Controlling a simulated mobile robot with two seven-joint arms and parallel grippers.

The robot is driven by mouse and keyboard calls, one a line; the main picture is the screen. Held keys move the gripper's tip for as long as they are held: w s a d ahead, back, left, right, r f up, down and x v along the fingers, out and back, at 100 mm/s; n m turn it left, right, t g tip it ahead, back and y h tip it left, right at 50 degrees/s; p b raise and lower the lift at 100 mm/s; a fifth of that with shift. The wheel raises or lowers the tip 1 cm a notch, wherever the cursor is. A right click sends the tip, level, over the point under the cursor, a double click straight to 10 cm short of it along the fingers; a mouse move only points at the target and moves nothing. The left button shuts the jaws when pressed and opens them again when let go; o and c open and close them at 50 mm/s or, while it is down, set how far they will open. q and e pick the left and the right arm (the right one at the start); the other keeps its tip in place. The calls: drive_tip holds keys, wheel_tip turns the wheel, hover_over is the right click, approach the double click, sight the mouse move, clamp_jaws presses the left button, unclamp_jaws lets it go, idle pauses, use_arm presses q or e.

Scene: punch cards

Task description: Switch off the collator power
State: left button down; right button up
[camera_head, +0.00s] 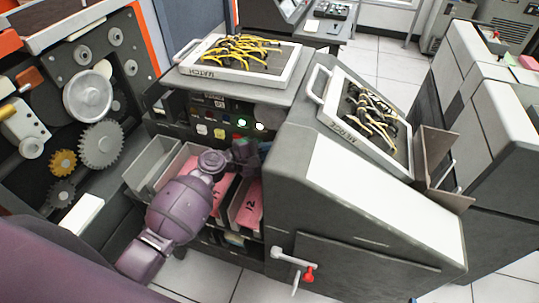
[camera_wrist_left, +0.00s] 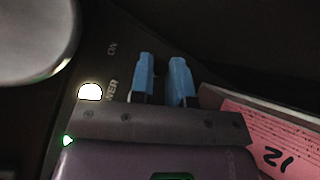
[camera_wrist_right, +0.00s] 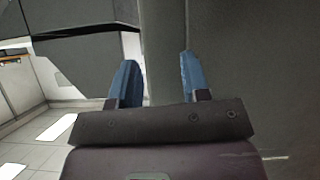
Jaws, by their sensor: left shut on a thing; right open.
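The collator (camera_head: 300,205) is the grey machine in the middle of the head view. Its dark control panel (camera_head: 192,112) has several buttons, with a green and a white lamp lit. My left gripper (camera_head: 245,155) is at the panel's lower right, below the lamps. In the left wrist view its blue fingers (camera_wrist_left: 163,82) are close together beside a lit white lamp (camera_wrist_left: 90,92) and the lettering "ON" and partly covered "POWER". It is shut on what seems to be the power switch, too dark to see clearly. My right gripper (camera_wrist_right: 157,82) is open, outside the head view.
Pockets with pink cards (camera_head: 250,205) lie below the panel, close to my left gripper. Wired boards marked MATCH (camera_head: 185,68) and MERGE (camera_head: 320,113) rest on top. Geared machinery (camera_head: 100,145) stands at left. A grey surface (camera_wrist_right: 240,60) fills the right wrist view's right side.

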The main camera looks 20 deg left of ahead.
use_arm(q)
wheel_tip(320, 180, down, 2)
drive_tip(key=m+t+h+b, duration=0.2)
drive_tip(key=m+b, duration=0.1)
drive_tip(key=b, duration=1)
drive_tip(key=shift+f+m, duration=0.15)
drive_tip(key=shift+m, duration=0.25)
use_arm(e)
wheel_tip(320, 180, down, 13)
drive_tip(key=g, duration=0.1)
drive_tip(key=shift+s+f, duration=0.15)
drive_tip(key=shift+s, duration=0.3)
drive_tip(key=shift+a, duration=0.1)
use_arm(q)
drive_tip(key=c, duration=1.1)
unclamp_jaws()
use_arm(e)
drive_tip(key=shift+a, duration=0.15)
drive_tip(key=shift+f, duration=0.1)
